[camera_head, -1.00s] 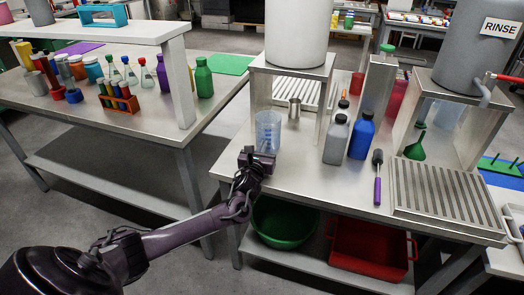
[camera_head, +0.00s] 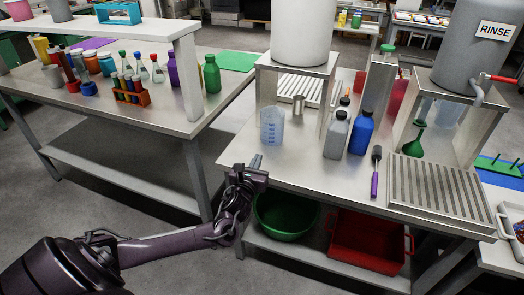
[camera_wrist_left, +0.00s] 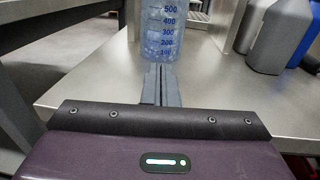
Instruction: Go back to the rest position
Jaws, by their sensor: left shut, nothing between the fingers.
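My left gripper (camera_head: 255,163) is over the front left edge of the steel table (camera_head: 225,158). Its fingers are shut with nothing between them, as the left wrist view shows (camera_wrist_left: 160,84). A clear graduated beaker (camera_head: 272,127) stands upright on the table beyond the fingertips. It also shows in the left wrist view (camera_wrist_left: 162,30), straight ahead of the fingers, with a visible gap in the head view. My right gripper is not in view.
A grey bottle (camera_head: 337,135) and a blue bottle (camera_head: 361,133) stand right of the beaker. A green bowl (camera_head: 285,218) and a red bin (camera_head: 366,243) sit on the shelf below. Open floor lies between this table and the left bench (camera_head: 150,120).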

